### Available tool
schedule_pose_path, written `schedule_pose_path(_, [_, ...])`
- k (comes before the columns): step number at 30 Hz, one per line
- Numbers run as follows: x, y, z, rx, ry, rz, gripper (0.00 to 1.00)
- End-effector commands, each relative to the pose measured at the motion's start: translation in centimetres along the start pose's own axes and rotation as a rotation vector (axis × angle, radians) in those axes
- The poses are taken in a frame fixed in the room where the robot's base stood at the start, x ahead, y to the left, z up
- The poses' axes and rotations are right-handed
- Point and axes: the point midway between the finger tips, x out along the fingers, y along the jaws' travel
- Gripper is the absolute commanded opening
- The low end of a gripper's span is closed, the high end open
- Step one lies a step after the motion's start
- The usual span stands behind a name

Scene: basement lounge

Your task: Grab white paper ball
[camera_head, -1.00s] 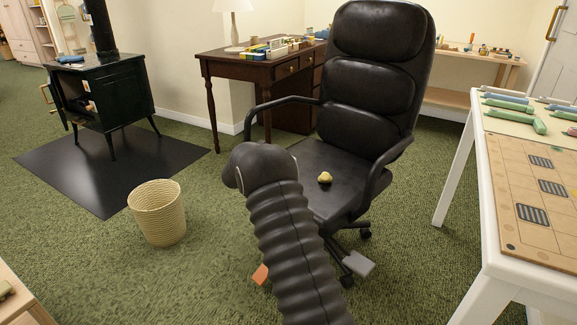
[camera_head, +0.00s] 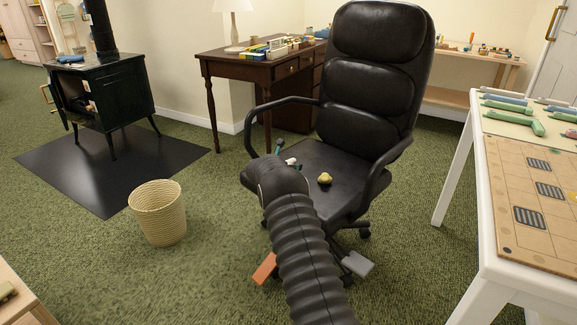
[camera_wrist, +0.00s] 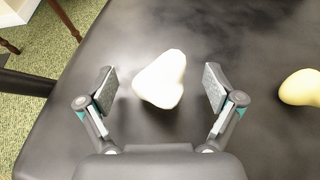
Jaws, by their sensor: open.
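The white paper ball (camera_wrist: 160,80) is a pale, uneven lump on the black chair seat (camera_wrist: 235,135). In the wrist view it lies between the two open fingers of my gripper (camera_wrist: 160,90), with a gap on each side. In the head view a small part of the white paper ball (camera_head: 291,161) shows just past my arm, on the seat of the black office chair (camera_head: 370,88). Most of my gripper is hidden behind my arm there; only a teal and dark finger tip shows.
A yellowish lump (camera_head: 325,178) sits on the seat to the right of the ball; it also shows in the wrist view (camera_wrist: 300,88). Chair armrests (camera_head: 376,172) flank the seat. A wicker basket (camera_head: 158,213) stands left, and a white table (camera_head: 465,175) stands right.

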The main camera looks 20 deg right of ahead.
Motion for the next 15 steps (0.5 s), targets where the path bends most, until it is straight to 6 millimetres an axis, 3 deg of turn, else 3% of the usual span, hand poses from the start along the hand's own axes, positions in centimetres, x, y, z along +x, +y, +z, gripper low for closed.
schedule_pose_path(7, [0.11,0.04,0.01,0.000,0.000,0.001,0.91])
schedule_pose_path(12, [0.09,0.05,0.01,0.000,0.000,0.001,0.50])
schedule_pose_path(15, [0.09,0.05,0.00,0.000,0.000,0.001,0.47])
